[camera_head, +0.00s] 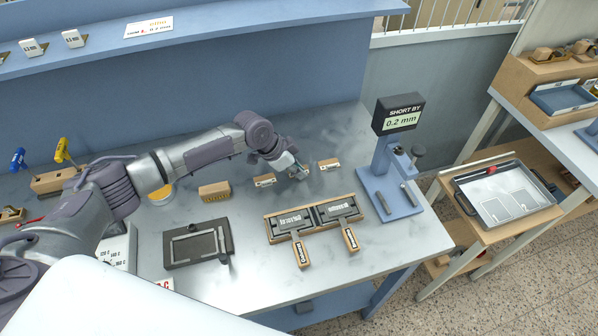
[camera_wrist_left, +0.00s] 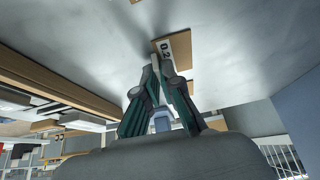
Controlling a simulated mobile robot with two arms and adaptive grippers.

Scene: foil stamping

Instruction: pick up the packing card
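My left gripper (camera_head: 297,171) reaches down to the middle one of a row of small wooden holders on the grey bench. In the left wrist view, its fingertips (camera_wrist_left: 154,64) come together at a pale, thin packing card (camera_wrist_left: 155,68) beside a white "0.2" label (camera_wrist_left: 167,47) on a wooden block (camera_wrist_left: 180,50). The fingers look shut on the card, which they mostly hide. It still appears to be at its holder. Similar holders stand to the left (camera_head: 265,181) and right (camera_head: 329,164). My right gripper is not in view.
A display stand (camera_head: 390,190) reading "SHORT BY 0.2 mm" stands at right. Two handled stamping plates (camera_head: 314,218) lie in a wooden rack in front. A dark framed plate (camera_head: 198,243) and a wooden block (camera_head: 214,191) lie left. The blue back panel rises behind.

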